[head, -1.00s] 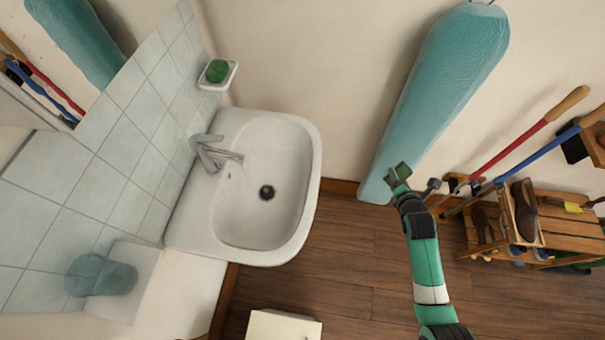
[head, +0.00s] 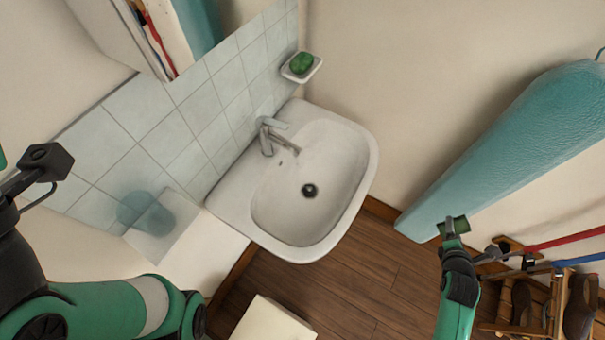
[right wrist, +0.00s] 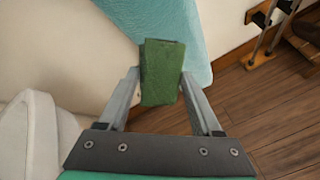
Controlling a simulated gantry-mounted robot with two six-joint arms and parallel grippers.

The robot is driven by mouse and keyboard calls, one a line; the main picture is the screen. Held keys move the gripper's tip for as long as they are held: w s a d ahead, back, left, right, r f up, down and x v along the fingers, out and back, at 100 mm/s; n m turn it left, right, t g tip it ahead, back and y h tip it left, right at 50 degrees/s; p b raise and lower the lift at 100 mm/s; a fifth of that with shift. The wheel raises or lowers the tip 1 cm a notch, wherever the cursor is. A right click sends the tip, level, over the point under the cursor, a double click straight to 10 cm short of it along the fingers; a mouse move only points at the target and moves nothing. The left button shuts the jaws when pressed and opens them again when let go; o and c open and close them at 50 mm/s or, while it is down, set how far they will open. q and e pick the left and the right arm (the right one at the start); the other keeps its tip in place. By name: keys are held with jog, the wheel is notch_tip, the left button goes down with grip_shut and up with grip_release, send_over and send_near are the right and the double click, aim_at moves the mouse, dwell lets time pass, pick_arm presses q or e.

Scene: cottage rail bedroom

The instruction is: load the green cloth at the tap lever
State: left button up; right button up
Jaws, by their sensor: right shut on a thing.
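The green cloth (head: 456,226) is a small folded pad. My right gripper (head: 452,235) is shut on it, in front of the lower end of the teal ironing board. In the right wrist view the cloth (right wrist: 161,72) sits between the two fingertips. The tap lever (head: 272,122) is on top of the grey tap at the back left of the white basin (head: 262,222), well left of the cloth and apart from it. My left arm comes in at the left edge; a dark part, perhaps my left gripper (head: 46,163), shows there, and its jaws cannot be made out.
A green soap (head: 302,62) lies in a white wall dish above the basin. A teal cup (head: 146,213) stands on the left ledge. The ironing board (head: 510,150) leans at the right, with a wooden shoe rack (head: 535,300) below. Floor shows between basin and right arm.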

jog(key=s+d+p, duration=0.1)
jog(key=s+p, duration=0.3)
jog(key=s, duration=0.3)
jog(key=shift+s, duration=0.15)
jog(key=shift+d+r, duration=0.1)
dwell(1.2)
jog(key=s+r+p, duration=0.3)
jog(key=s+r, duration=0.1)
jog(key=s, duration=0.1)
jog(key=shift+d, duration=0.35)
jog(key=shift+f, duration=0.1)
